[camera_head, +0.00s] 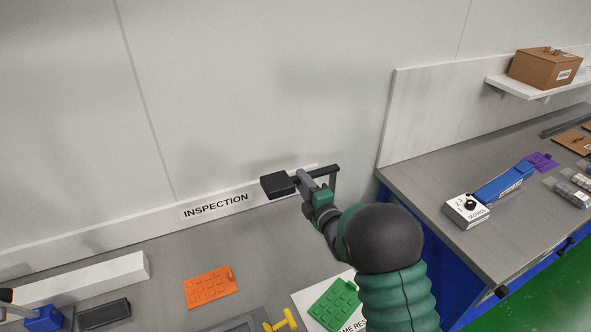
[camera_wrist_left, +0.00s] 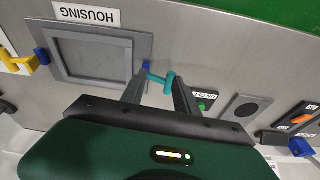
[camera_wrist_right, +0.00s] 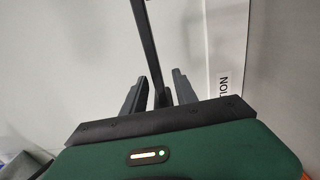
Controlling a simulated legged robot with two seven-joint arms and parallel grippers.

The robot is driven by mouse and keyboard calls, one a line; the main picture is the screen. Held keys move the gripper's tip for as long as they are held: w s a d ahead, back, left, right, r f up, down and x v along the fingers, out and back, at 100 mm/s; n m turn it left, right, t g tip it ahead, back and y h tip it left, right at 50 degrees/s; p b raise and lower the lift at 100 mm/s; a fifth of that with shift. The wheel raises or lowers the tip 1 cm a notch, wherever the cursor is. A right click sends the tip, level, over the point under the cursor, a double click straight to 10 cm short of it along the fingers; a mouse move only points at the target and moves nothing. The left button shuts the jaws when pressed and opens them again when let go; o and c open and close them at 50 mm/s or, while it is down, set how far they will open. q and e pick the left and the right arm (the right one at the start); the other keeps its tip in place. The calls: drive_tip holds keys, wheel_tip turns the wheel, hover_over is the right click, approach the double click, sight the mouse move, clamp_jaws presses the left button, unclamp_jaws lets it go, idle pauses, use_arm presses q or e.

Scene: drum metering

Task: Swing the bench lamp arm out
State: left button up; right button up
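The bench lamp has a black head (camera_head: 278,184) and a dark arm (camera_head: 325,170) on a post near the wall, above the back of the inspection bench. My right gripper (camera_head: 303,180) is at the lamp arm, beside the head. In the right wrist view the dark lamp bar (camera_wrist_right: 148,40) runs between the two spread fingers (camera_wrist_right: 156,88), with gaps on both sides. My left gripper (camera_wrist_left: 160,85) is outside the head view. In its wrist view its fingers are apart, with a teal handle (camera_wrist_left: 168,82) showing between their tips; I cannot tell whether they touch it.
On the bench lie an orange tray (camera_head: 210,288), a green tray (camera_head: 333,305) and a yellow handle (camera_head: 281,321). An INSPECTION label (camera_head: 216,206) is on the back ledge. To the right stands another bench with a blue device (camera_head: 503,184) and a white dial box (camera_head: 466,211).

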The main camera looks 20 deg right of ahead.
drive_tip(key=w, duration=0.5)
drive_tip(key=shift+a+p, duration=0.15)
drive_tip(key=shift+p, duration=0.15)
drive_tip(key=shift+c, duration=0.2)
drive_tip(key=c, duration=0.7)
clamp_jaws()
drive_tip(key=shift+f, duration=0.25)
